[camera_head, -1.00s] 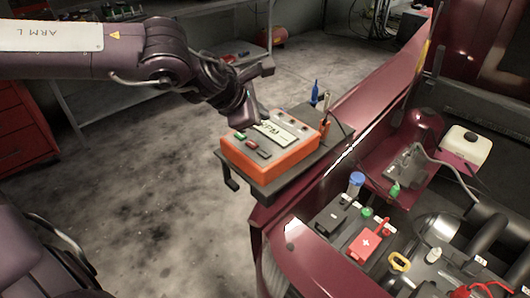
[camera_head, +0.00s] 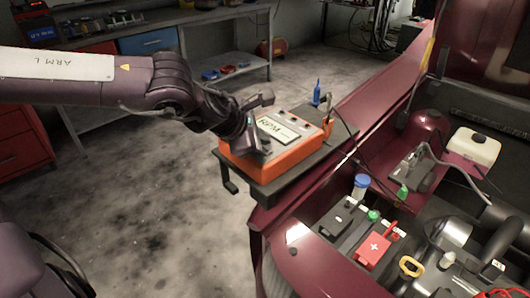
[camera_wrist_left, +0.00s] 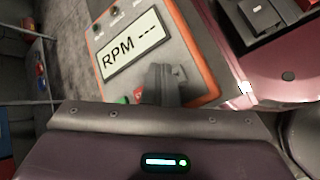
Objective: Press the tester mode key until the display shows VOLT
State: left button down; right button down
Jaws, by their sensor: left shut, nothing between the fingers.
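The orange tester (camera_head: 290,162) sits on a dark shelf at the fender of the red car. Its display (camera_head: 278,130) reads "RPM ---" in the left wrist view (camera_wrist_left: 132,46). My left gripper (camera_head: 264,148) is shut and empty, low over the tester's key side below the display. In the left wrist view its fingers (camera_wrist_left: 158,84) cover part of the key row. A green key (camera_wrist_left: 122,100) and a bit of red show beside them. I cannot tell whether the fingertips touch a key. My right gripper is not in view.
The open engine bay, with a red-covered battery terminal (camera_head: 372,250), lies at the right. The floor at the left is clear.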

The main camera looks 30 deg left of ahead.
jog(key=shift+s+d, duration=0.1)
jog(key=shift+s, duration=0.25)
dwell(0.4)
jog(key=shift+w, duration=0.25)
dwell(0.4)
pick_arm(q)
jog(key=shift+f+b, duration=0.45)
jog(key=shift+b, duration=0.3)
jog(key=shift+s+a, duration=0.25)
jog(key=shift+a, duration=0.2)
jog(key=shift+f, duration=0.1)
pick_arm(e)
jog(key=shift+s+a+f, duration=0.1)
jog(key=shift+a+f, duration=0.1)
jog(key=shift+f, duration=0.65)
